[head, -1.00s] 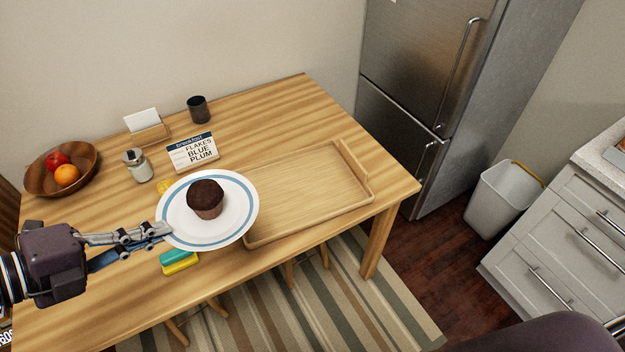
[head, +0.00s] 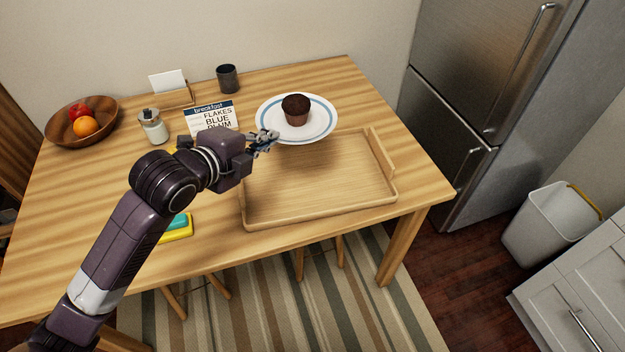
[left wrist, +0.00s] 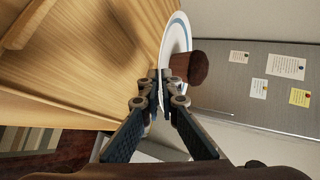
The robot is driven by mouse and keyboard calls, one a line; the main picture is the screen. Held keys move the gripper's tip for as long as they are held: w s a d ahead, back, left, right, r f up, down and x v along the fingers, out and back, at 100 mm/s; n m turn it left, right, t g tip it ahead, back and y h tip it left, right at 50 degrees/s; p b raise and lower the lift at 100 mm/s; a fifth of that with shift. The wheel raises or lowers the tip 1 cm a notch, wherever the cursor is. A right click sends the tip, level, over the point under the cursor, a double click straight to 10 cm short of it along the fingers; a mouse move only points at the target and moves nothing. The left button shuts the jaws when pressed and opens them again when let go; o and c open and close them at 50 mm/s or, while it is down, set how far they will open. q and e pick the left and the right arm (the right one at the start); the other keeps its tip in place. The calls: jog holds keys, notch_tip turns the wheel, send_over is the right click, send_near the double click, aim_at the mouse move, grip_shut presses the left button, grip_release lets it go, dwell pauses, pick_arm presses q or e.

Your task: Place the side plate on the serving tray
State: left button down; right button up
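The side plate (head: 270,113) is white with a blue ring and carries a brown muffin (head: 296,110). In the head view it overlaps the back edge of the wooden serving tray (head: 320,217), whose inside is bare. My left gripper (head: 268,141) is shut on the plate's near-left rim. The left wrist view shows the plate (left wrist: 177,38) between the fingertips (left wrist: 159,82), with the muffin (left wrist: 190,66) on it. The plate looks roughly level; its height over the tray is hard to tell. My right gripper is out of view.
A breakfast sign (head: 209,114), glass jar (head: 153,126), dark cup (head: 228,78), card holder (head: 175,92) and fruit bowl (head: 60,131) stand along the back and left. A teal and yellow sponge (head: 178,233) lies near the front edge, partly behind my arm. A fridge (head: 465,80) is at right.

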pick_arm(q)
send_over(279, 202)
notch_tip(279, 202, down, 14)
jog(key=shift+r+b, duration=0.1)
jog(key=shift+b, duration=0.25)
jog(key=shift+f, duration=2.85)
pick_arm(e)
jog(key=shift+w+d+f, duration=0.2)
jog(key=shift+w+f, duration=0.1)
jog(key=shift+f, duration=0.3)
pick_arm(q)
jog(key=c, duration=2.5)
grip_release()
jog(key=shift+f, duration=0.1)
jog(key=shift+o, duration=0.4)
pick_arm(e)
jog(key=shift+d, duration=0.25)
